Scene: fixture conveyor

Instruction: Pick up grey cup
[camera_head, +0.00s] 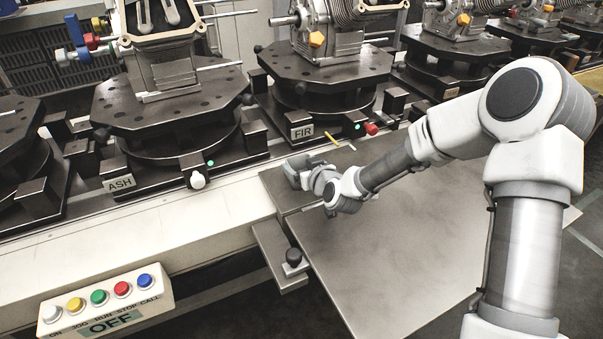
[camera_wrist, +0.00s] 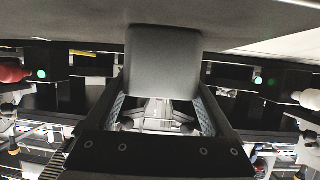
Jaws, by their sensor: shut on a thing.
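The grey cup (camera_wrist: 163,60) shows in the wrist view as a plain, smooth grey block shape at the upper middle. My gripper (camera_wrist: 164,92) has a dark finger on each side of it and is shut on it. In the head view my gripper (camera_head: 306,174) is low over the far left part of the metal table, just in front of the FIR station. What I take for the cup in the head view is a small dark grey shape at the gripper's end, partly hidden. I cannot tell whether the cup touches the table.
The metal table (camera_head: 400,235) is mostly bare. A yellow stick (camera_head: 333,140) lies beyond my gripper. A red knob (camera_head: 371,129) and a white knob (camera_head: 198,180) stick out from the fixtures. A button box (camera_head: 108,300) is at the lower left.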

